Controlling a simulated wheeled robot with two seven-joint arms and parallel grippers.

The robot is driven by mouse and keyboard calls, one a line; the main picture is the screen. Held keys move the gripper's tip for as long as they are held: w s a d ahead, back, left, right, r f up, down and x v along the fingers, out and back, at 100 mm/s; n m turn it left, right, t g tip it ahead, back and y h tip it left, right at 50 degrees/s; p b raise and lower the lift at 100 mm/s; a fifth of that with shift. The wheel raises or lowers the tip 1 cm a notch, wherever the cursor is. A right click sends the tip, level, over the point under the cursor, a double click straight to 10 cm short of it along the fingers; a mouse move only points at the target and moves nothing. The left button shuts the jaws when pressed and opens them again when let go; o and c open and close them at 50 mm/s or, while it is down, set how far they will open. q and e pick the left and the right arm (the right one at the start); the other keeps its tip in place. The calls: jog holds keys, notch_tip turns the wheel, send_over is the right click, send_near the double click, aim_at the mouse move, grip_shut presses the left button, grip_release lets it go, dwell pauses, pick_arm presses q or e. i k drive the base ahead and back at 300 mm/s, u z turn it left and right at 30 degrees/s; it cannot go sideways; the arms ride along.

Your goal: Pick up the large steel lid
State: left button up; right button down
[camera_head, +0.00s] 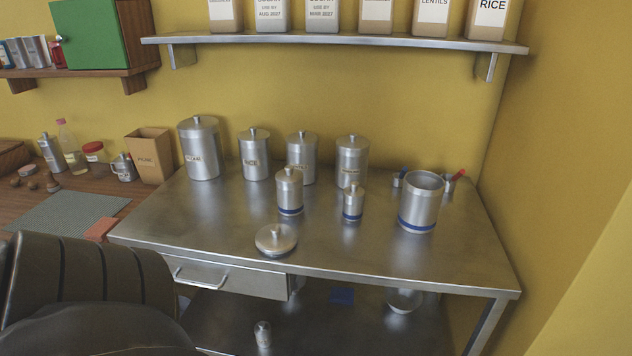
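The large steel lid (276,240) is round, with a small knob on top. It lies flat, knob up, near the front edge of the steel table (190,228), left of the table's middle. An open steel canister with a blue band (419,204) stands without a lid at the right of the table. Neither of my grippers is in view, and nothing is touching the lid.
Small lidded canisters (289,192) (353,203) with blue bands stand behind the lid. Several taller lidded canisters (199,150) line the back. A wall shelf (330,43) with jars hangs above. The tabletop around the lid is clear.

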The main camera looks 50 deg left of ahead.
aim_at(275, 238)
jog(key=u, duration=0.65)
jog(key=i, duration=0.95)
jog(key=u, duration=0.85)
